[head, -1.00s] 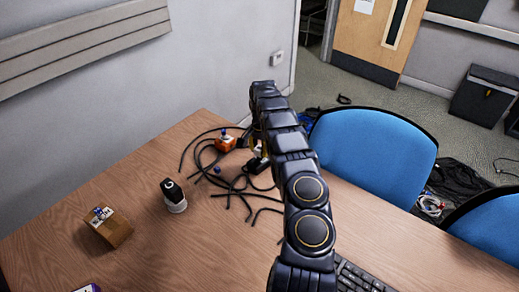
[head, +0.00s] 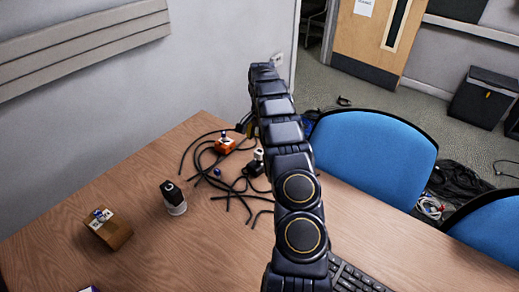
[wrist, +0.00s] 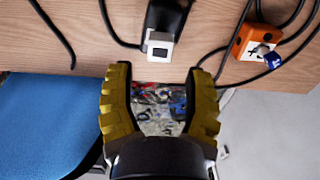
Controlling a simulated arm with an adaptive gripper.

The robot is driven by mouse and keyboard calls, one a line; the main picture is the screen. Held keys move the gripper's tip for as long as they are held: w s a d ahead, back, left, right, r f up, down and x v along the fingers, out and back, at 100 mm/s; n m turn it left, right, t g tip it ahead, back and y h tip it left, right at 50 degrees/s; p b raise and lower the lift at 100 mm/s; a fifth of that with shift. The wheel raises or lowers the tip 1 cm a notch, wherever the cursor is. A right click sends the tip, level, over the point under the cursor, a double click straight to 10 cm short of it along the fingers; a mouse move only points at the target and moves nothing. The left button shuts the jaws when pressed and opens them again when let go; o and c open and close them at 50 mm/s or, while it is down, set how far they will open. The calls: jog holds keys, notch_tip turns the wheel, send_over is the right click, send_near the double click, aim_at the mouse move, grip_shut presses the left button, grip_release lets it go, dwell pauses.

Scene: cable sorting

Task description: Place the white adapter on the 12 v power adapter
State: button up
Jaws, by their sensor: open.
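The white adapter (wrist: 159,46) is a small white block with a dark square on its face. In the wrist view it sits at the near end of a black block (wrist: 166,17), which appears to be the 12 V power adapter; no label is readable. In the head view the white adapter (head: 259,154) stands on or against the black block (head: 254,168); exact contact is unclear. My gripper (wrist: 160,70) is open and empty, its yellow fingers apart from the white adapter.
An orange box (wrist: 254,42) with a small blue-tipped part lies beside the black block. Black cables (head: 232,190) spread over the wooden table (head: 160,240). A black-and-white object (head: 173,197) and a brown block (head: 108,230) stand left. Blue chairs (head: 375,155) border the table.

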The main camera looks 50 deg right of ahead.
aim_at(259, 151)
notch_tip(259, 151, up, 6)
jog(key=a+r+n, duration=0.3)
jog(key=a+r, duration=0.3)
jog(key=a, duration=0.4)
jog(key=a+r+n, duration=0.3)
jog(key=a+r, duration=0.3)
jog(key=a, duration=0.5)
jog(key=s+a+r+n+g, duration=0.1)
jog(key=s+a+r+n, duration=0.2)
jog(key=s+a+n, duration=0.8)
jog(key=s+a+f+n, duration=0.1)
jog(key=s+a+f, duration=0.1)
jog(key=s+a, duration=0.9)
jog(key=s, duration=0.3)
jog(key=shift+s+a+f+g, duration=0.2)
jog(key=shift+s+a+g, duration=0.1)
jog(key=shift+s, duration=0.1)
